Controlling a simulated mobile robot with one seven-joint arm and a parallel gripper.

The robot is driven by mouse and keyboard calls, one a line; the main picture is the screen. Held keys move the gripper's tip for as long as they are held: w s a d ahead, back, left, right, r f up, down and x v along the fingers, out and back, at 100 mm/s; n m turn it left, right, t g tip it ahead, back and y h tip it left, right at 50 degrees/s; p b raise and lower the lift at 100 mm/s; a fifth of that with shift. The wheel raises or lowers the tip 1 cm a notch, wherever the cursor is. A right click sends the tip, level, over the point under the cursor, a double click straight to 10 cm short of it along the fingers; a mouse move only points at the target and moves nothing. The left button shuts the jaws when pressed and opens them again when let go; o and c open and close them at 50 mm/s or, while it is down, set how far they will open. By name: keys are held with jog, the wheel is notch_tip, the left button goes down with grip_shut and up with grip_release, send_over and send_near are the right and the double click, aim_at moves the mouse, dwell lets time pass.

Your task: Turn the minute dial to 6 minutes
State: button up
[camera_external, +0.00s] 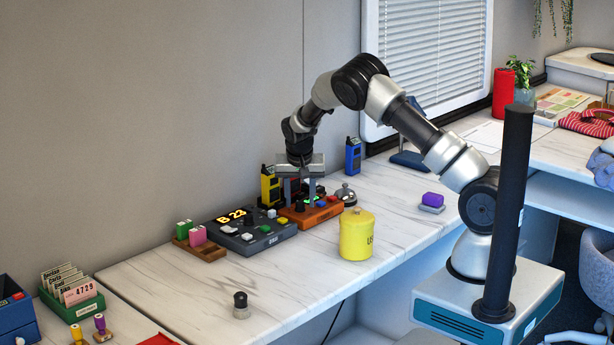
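An orange control box (325,213) sits on the white marbled counter against the wall. It carries dark knobs, including one near its left end (299,206), and small red and white buttons. Which knob is the minute dial, and where it points, is too small to tell. My gripper (300,195) points down over the left part of this box. Its two fingers look spread apart with a gap between them. Whether a finger touches a knob cannot be told from here.
A dark console (262,236) with a lit display stands left of the orange box. A yellow canister (356,236) stands close in front on the right. A bell (345,194) and yellow and blue radios (353,155) stand nearby. A small dark-topped stamp (241,306) stands on the front counter.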

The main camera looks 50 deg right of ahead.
jog(key=p+v, duration=0.2)
jog(key=v, duration=1.5)
jog(key=shift+s+a, duration=0.1)
jog(key=s+a+r+n+t+y, duration=0.1)
jog(key=s+a+r+n+y, duration=0.15)
jog(key=s+r, duration=0.55)
jog(key=s+a+r+n+y, duration=0.1)
jog(key=s+a+r+n, duration=0.3)
jog(key=s, duration=0.8)
jog(key=s+a+n+t, duration=0.2)
jog(key=s+n, duration=0.1)
jog(key=s, duration=1.2)
notch_tip(320, 180, up, 14)
jog(key=p, duration=1.2)
jog(key=shift+p, duration=0.35)
jog(key=shift+f, duration=0.15)
